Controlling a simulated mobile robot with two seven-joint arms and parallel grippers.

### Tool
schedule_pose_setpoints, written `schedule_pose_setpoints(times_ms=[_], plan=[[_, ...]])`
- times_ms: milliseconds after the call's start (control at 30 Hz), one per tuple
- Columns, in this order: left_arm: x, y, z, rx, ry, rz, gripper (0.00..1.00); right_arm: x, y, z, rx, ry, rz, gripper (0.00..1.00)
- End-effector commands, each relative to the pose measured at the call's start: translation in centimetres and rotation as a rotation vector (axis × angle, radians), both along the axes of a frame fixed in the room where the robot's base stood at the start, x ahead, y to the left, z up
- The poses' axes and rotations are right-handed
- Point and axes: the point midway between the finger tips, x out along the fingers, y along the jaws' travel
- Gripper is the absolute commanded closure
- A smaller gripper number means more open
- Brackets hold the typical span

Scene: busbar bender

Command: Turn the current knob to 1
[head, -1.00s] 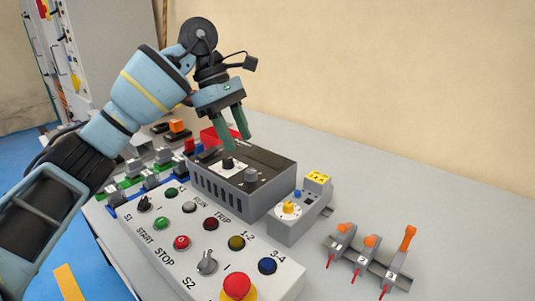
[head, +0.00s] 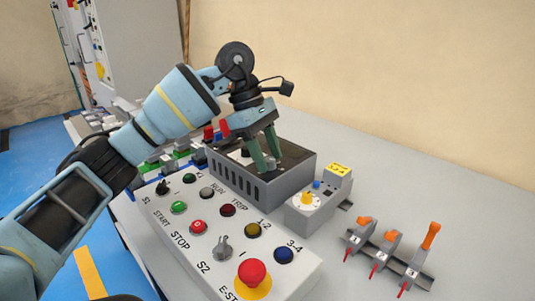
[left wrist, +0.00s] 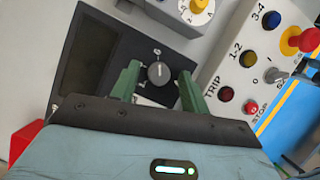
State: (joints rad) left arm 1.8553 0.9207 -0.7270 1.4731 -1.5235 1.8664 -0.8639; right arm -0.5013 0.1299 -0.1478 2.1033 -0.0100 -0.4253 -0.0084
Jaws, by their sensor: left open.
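A round grey knob (left wrist: 159,73) with a pale pointer line sits on the black top panel (left wrist: 110,50) of a grey box (head: 240,190). In the left wrist view its pointer aims roughly at the upper mark, which looks like 0; other small marks beside it are too small to read surely. My left gripper (head: 268,163) is open over the panel. In the left wrist view its green fingers (left wrist: 158,78) stand on either side of the knob; contact cannot be told. In the head view the fingers hide this knob. My right gripper is not in view.
A small grey unit with a yellow dial knob (head: 307,198) stands right of the box. In front is a control panel (head: 180,230) with several buttons, selectors and a red emergency stop (head: 251,272). Orange-handled levers (head: 390,240) stand at right. The table behind them is clear.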

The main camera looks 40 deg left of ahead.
Motion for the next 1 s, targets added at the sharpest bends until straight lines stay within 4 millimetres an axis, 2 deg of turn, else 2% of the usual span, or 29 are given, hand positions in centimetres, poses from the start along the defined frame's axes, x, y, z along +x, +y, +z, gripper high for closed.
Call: schedule_pose_setpoints(times_ms=[233,567,767,1000], plan=[[0.0,0.0,-0.1,0.000,-0.001,0.000,0.55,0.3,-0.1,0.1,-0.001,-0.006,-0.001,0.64],[0.0,0.0,0.0,0.000,-0.001,0.001,0.98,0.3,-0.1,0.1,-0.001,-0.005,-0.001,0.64],[0.0,0.0,0.0,0.000,0.000,0.010,0.99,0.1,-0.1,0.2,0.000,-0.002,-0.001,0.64],[-0.1,0.0,0.2,0.000,-0.002,0.095,0.99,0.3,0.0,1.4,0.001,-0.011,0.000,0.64]])
